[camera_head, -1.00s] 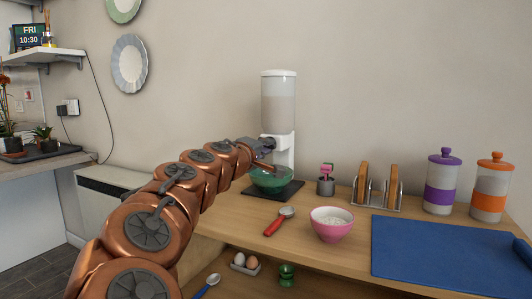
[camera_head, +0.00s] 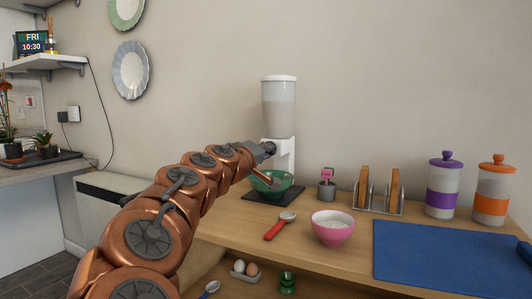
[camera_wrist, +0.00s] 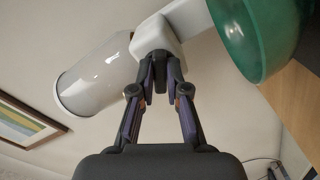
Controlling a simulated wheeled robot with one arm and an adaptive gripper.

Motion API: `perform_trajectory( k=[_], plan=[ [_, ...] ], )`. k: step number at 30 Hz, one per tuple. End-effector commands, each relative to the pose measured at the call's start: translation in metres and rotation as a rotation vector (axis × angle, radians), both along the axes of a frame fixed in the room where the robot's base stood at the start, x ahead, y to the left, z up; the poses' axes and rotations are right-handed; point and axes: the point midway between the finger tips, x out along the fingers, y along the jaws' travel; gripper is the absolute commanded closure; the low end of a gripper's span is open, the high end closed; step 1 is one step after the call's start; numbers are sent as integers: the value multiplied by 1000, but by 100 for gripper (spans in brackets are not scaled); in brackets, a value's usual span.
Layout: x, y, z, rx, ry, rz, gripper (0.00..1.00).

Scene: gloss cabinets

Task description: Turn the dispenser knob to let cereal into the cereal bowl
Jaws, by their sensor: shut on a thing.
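The cereal dispenser (camera_head: 279,92) stands against the wall, with a clear upright container on a white body. It lies tilted across the wrist view (camera_wrist: 95,80). Pale contents show in its lower part. My gripper (camera_head: 268,149) is at the front of the white body, and its fingertips (camera_wrist: 160,75) are closed together there on the dispenser knob, which they mostly hide. The green cereal bowl (camera_head: 280,190) sits below on the dispenser's dark base (camera_head: 262,196), partly behind my arm. It also shows in the wrist view (camera_wrist: 262,45). I cannot tell whether cereal is in it.
A red-handled scoop (camera_head: 278,227) and a pink bowl (camera_head: 331,236) with white contents lie in front. A toast rack (camera_head: 378,205), two lidded jars (camera_head: 441,190) and a blue mat (camera_head: 445,250) are to the right. Eggs (camera_head: 245,267) sit on the shelf below.

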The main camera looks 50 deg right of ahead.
Motion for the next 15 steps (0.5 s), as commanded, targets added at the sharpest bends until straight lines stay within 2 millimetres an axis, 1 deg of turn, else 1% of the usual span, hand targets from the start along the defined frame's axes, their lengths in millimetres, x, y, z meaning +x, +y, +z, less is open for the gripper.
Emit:
perform_trajectory(
  k=[1,2,8,9,15],
  plan=[
    [1,1,-1,0,0,1,100],
    [1,1,-1,0,0,1,82],
    [0,0,0,0,1,0,62],
    [0,0,0,0,1,0,60],
    [0,0,0,0,1,0,60]
  ],
)
